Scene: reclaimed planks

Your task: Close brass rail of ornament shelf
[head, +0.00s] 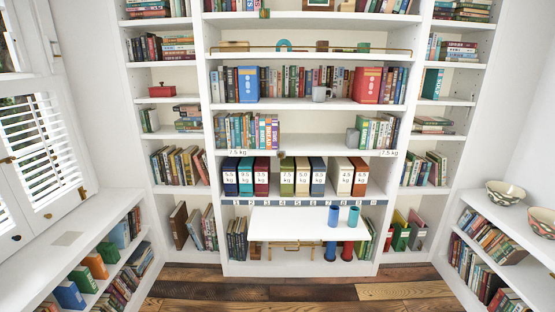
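The ornament shelf (300,56) is in the upper middle of the white bookcase in the head view. A thin brass rail (390,51) runs across its front, low before the ornaments. Whether the rail is latched at its ends is too small to tell. Behind it stand a teal arch (284,45), a brown block (322,46), a green ornament (363,47) and a tan wooden piece (235,46). Neither of my grippers shows in this view.
A white board (290,224) juts out low in the middle, with blue and teal cups (333,215) at its right. Brass bars (285,246) show beneath it. Side ledges flank the wooden floor (300,290); bowls (505,194) stand on the right one.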

